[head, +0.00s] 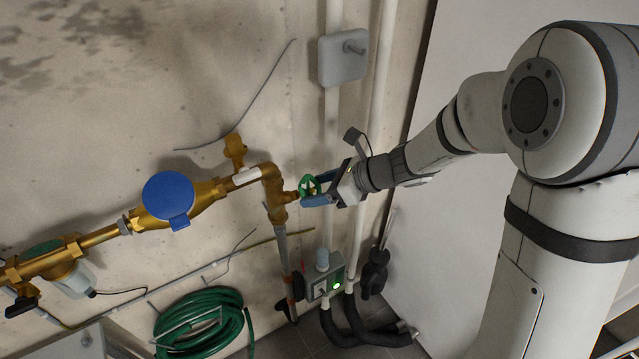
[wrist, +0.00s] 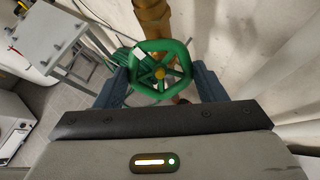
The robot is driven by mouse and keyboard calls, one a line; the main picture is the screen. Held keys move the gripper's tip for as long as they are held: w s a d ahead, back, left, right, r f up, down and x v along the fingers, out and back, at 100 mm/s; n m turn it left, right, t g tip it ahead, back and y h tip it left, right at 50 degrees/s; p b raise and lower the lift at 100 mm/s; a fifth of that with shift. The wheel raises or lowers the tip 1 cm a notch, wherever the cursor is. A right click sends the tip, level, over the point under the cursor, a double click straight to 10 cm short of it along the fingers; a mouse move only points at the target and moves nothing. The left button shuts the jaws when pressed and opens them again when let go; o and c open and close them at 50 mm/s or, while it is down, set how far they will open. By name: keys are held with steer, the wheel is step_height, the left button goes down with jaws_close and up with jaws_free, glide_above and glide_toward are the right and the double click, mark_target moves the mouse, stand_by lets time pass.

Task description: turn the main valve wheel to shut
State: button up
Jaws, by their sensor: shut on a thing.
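The main valve wheel (head: 309,187) is a small green spoked handwheel at the end of the brass pipework on the wall. In the wrist view the green wheel (wrist: 160,72) faces me, with a brass hub and a small white mark on its upper left rim. My gripper (head: 316,192) reaches it from the right and is shut on the wheel. The blue fingers (wrist: 160,88) lie on its left and right sides. The brass pipe (wrist: 152,18) runs up behind the wheel. The far side of the wheel's rim is hidden in the head view.
A blue-capped water meter (head: 168,195) sits on the brass line to the left. A green hose coil (head: 200,322) hangs below. A grey pump box (head: 325,283) with a green light is under the valve. A grey wall box (head: 343,57) is above. Vertical pipes stand close behind my gripper.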

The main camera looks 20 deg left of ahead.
steer(key=shift+m+p, duration=0.75)
steer(key=shift+m, duration=0.05)
steer(key=shift+m, duration=0.3)
steer(key=shift+r+m+p, duration=0.1)
steer(key=shift+m+p, duration=0.3)
steer(key=shift+p, duration=0.45)
steer(key=shift+m, duration=1.8)
